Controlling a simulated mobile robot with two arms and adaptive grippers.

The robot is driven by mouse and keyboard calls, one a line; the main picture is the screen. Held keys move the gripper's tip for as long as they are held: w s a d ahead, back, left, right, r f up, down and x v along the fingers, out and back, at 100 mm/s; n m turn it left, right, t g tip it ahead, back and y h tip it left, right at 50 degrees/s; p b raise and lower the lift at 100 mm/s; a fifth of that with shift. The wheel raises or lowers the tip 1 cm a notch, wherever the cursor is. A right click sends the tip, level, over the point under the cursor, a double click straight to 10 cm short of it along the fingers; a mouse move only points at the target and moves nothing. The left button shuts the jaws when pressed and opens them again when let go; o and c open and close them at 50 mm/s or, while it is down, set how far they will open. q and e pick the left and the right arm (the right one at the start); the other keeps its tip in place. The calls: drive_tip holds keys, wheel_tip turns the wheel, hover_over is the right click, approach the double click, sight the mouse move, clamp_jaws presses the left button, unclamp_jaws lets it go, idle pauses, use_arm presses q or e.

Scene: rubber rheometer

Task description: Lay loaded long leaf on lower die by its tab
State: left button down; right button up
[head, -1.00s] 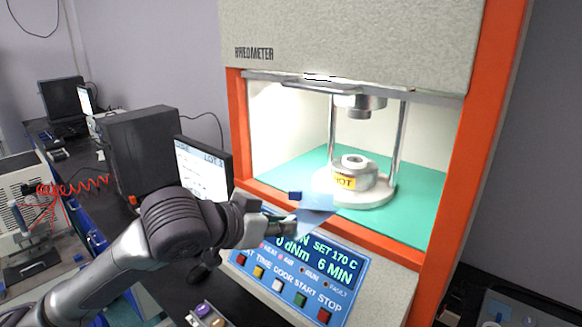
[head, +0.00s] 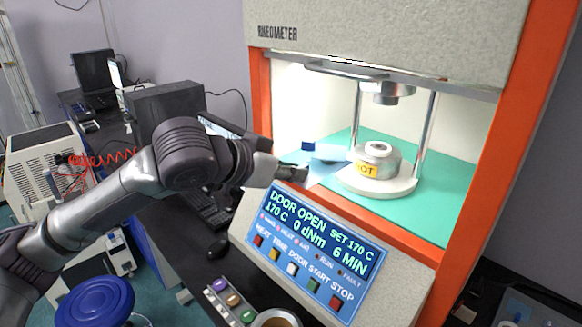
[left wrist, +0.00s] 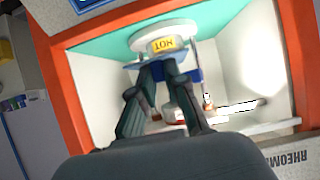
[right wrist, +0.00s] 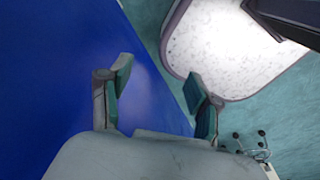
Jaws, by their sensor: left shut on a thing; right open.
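The long leaf (head: 326,171) is a thin light-blue sheet with a dark blue piece (head: 308,146) at its upper left. My left gripper (head: 298,174) is shut on its near end, at the front of the open chamber. The leaf reaches toward the lower die (head: 378,158), a metal cylinder with a yellow HOT label on a round white base. Whether leaf and die touch is unclear. In the left wrist view the shut fingers (left wrist: 166,66) overlap the blue leaf, with the die (left wrist: 160,30) beyond. My right gripper (right wrist: 158,82) is open and empty in its wrist view.
The rheometer's orange frame (head: 261,95) borders the chamber, with two metal posts and the upper die (head: 388,92) above. The control panel (head: 310,250) reads DOOR OPEN. Button strip (head: 228,300), mouse (head: 217,249) and monitor are at left. A blue stool (head: 95,300) stands lower left.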

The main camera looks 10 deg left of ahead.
sight(343, 147)
use_arm(q)
drive_tip(key=shift+w+d+r+p, duration=0.1)
drive_tip(key=shift+w+d+p, duration=0.5)
drive_tip(key=shift+w, duration=0.4)
drive_tip(key=shift+w+d+r+p, duration=0.1)
drive_tip(key=shift+w+d+p, duration=0.3)
drive_tip(key=shift+w+d, duration=0.45)
drive_tip(key=shift+w+d+p, duration=0.4)
drive_tip(key=shift+w+d, duration=0.05)
drive_tip(key=shift+w, duration=0.35)
drive_tip(key=shift+w+d+p, duration=0.45)
drive_tip(key=shift+w+d, duration=0.05)
drive_tip(key=shift+w, duration=0.3)
drive_tip(key=shift+w+d+p, duration=0.4)
drive_tip(key=shift+w+d, duration=0.05)
drive_tip(key=shift+w, duration=0.35)
drive_tip(key=shift+w+d+f+p, duration=0.1)
drive_tip(key=shift+w+d+p, duration=0.4)
drive_tip(key=shift+w, duration=0.35)
drive_tip(key=shift+w+d+p, duration=0.35)
drive_tip(key=shift+w+d, duration=0.25)
drive_tip(key=shift+w, duration=0.2)
drive_tip(key=shift+p+x, duration=0.5)
drive_tip(key=shift+x, duration=2.7)
drive_tip(key=c, duration=1.1)
unclamp_jaws()
